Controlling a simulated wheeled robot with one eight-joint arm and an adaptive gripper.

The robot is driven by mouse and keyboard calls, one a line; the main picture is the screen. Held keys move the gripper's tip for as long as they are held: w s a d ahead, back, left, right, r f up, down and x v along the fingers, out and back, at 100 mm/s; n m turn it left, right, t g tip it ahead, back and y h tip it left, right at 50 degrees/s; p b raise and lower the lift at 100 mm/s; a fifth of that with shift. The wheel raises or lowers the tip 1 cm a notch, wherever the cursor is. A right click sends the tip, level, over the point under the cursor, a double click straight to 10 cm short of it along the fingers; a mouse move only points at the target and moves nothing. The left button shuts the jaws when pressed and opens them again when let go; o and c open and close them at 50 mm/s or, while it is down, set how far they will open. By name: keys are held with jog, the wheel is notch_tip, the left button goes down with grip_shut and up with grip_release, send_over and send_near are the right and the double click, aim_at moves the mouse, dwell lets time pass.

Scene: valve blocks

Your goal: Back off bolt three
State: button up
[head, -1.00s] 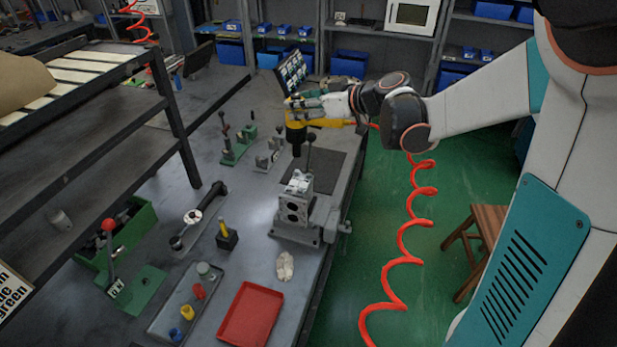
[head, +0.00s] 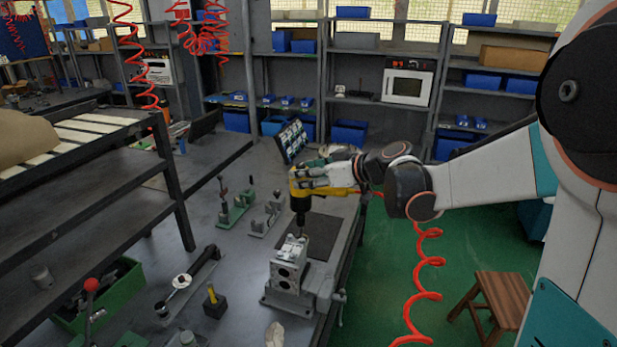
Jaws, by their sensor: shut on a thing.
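My gripper (head: 312,178) is shut on a yellow and black power tool (head: 299,192), held nose-down above the valve block. The grey valve block (head: 289,262) is clamped in a vise (head: 288,299) near the bench's right edge. The tool's dark tip points down at the top of the block. Whether it touches a bolt I cannot tell. The bolts on the block's top are too small to make out, so I cannot tell which one is bolt three.
A dark mat (head: 324,236) lies behind the block. Small green and grey fixtures (head: 236,206) stand left of it. A dark rack (head: 80,195) is at the left. A wooden stool (head: 497,297) and red coiled hose (head: 428,263) are at right.

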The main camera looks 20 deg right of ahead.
aim_at(310, 194)
jog(key=shift+s+d, duration=0.1)
jog(key=shift+d, duration=0.1)
jog(key=shift+f+b, duration=1.5)
jog(key=shift+f, duration=0.4)
jog(key=shift+f+b, duration=0.3)
jog(key=shift+f, duration=0.15)
jog(key=shift+f+b, duration=0.8)
jog(key=shift+f, duration=0.25)
dwell(2.1)
jog(key=shift+s+r, duration=0.1)
jog(key=shift+s, duration=0.1)
dwell(1.4)
jog(key=shift+w+a+r+p, duration=0.1)
jog(key=shift+r+p, duration=0.15)
jog(key=shift+p, duration=0.05)
